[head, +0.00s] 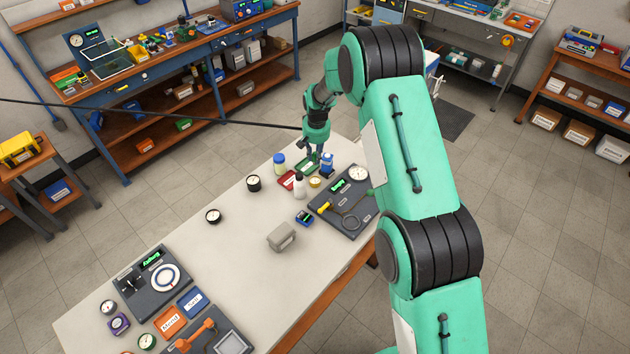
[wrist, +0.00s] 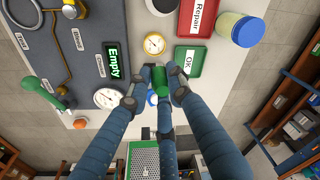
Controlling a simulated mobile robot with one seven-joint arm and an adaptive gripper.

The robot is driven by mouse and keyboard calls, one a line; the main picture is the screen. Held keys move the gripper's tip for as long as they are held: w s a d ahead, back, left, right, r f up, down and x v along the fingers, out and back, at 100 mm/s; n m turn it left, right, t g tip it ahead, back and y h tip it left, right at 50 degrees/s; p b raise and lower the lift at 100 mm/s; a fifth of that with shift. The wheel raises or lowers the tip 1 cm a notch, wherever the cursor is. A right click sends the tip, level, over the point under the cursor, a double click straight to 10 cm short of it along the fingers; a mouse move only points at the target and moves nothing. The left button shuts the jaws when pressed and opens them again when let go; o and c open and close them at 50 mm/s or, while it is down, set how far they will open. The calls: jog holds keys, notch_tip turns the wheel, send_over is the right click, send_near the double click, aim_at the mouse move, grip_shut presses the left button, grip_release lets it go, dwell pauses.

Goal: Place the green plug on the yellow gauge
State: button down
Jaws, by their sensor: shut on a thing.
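The yellow gauge (wrist: 154,44), with a gold rim and a white dial, stands on the table between the dark panel and the trays. It also shows small in the head view (head: 315,182). My gripper (wrist: 160,80) is shut on the green plug (wrist: 162,86), which sits between the fingertips in the wrist view. The gripper and plug are apart from the gauge in that picture, just below it. In the head view my gripper (head: 315,156) is over the table's far end, and the plug is too small to make out there. The fingers hide part of the plug.
The green OK tray (wrist: 189,62) and red Repair tray (wrist: 201,17) lie right of the gauge. A blue-lidded jar (wrist: 240,28) stands beyond. The dark panel (wrist: 78,55) bears an Empty display and a white gauge (wrist: 107,98). The table's middle (head: 225,245) has free room.

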aim_at(315, 164)
jog(key=shift+f, duration=0.15)
jog(key=shift+f+p, duration=0.35)
jog(key=shift+f, duration=2.4)
jog(key=shift+f, duration=0.1)
jog(key=shift+f+p, duration=0.3)
jog(key=shift+f, duration=1.7)
jog(key=shift+f, duration=0.15)
jog(key=c, duration=1.6)
grip_release()
jog(key=shift+o, duration=0.2)
jog(key=shift+r, duration=0.2)
notch_tip(315, 164, up, 12)
jog(key=s+b, duration=0.1)
jog(key=shift+s+b, duration=0.15)
jog(key=shift+b, duration=0.15)
